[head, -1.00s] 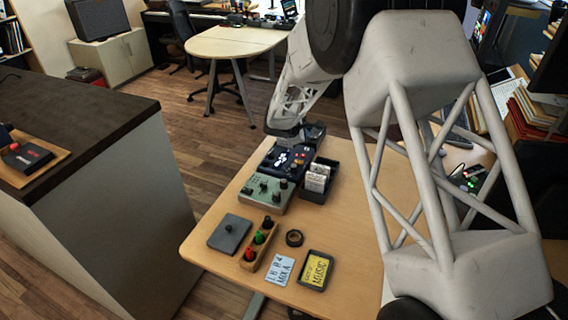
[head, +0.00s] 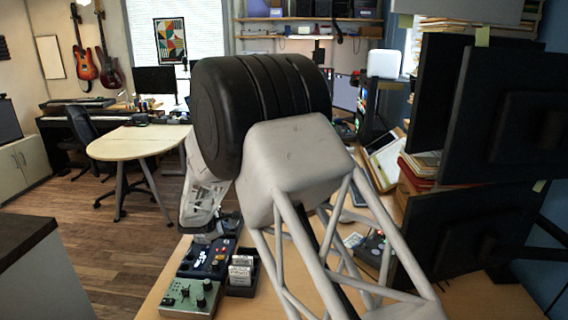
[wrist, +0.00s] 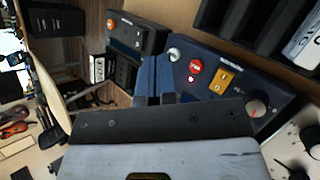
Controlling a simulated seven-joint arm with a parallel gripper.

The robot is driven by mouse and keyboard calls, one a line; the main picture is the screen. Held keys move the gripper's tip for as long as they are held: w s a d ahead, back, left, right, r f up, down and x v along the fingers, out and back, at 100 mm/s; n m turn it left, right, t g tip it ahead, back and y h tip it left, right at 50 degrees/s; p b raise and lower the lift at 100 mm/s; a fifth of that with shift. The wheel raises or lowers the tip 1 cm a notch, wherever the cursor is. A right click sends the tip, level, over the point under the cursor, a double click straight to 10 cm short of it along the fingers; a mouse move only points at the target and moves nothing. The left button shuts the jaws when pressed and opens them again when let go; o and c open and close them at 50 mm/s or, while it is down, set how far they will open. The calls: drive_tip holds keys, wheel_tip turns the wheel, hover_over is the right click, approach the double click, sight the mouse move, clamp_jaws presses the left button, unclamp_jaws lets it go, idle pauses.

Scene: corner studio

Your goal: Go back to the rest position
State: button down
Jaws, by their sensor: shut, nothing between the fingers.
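My gripper (wrist: 155,82) shows in the wrist view with its fingers together and nothing between them. They are over or just in front of a dark blue device (wrist: 232,85) with a red button, a yellow switch and knobs; I cannot tell whether they touch it. In the head view my arm reaches across the middle and bends down on the left. Its far end is above the back of the blue device (head: 212,262) on the desk, and the fingertips are hard to make out there.
A green device with knobs (head: 190,298) and a black tray of cards (head: 240,272) stand close to the blue device. Dark monitors (head: 470,210) and stacked books are at the right. A round-ended table (head: 138,143) stands back left, with open floor before it.

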drive_tip(key=s+d+r+m+g, duration=0.2)
drive_tip(key=s+d+r+m, duration=0.25)
drive_tip(key=d+r, duration=0.65)
drive_tip(key=s+d+r+m+g, duration=0.1)
drive_tip(key=s+d+r+m, duration=0.45)
drive_tip(key=d, duration=0.95)
drive_tip(key=s+d+r+m+g, duration=0.1)
drive_tip(key=s+d+r+m, duration=0.15)
drive_tip(key=s+d, duration=0.45)
drive_tip(key=s+d+r+m+g+y, duration=0.15)
drive_tip(key=s+d+r, duration=0.25)
drive_tip(key=s, duration=0.4)
drive_tip(key=s+d+r+m, duration=0.3)
drive_tip(key=s+d, duration=0.3)
drive_tip(key=s, duration=0.2)
drive_tip(key=s+d+f+m+y, duration=0.1)
drive_tip(key=s+d+m, duration=0.1)
drive_tip(key=s, duration=0.7)
drive_tip(key=s+d+m+y, duration=0.1)
drive_tip(key=s+d+m, duration=0.1)
drive_tip(key=s, duration=0.7)
drive_tip(key=shift+f+m, duration=0.35)
drive_tip(key=shift+m, duration=0.15)
drive_tip(key=shift+d, duration=0.1)
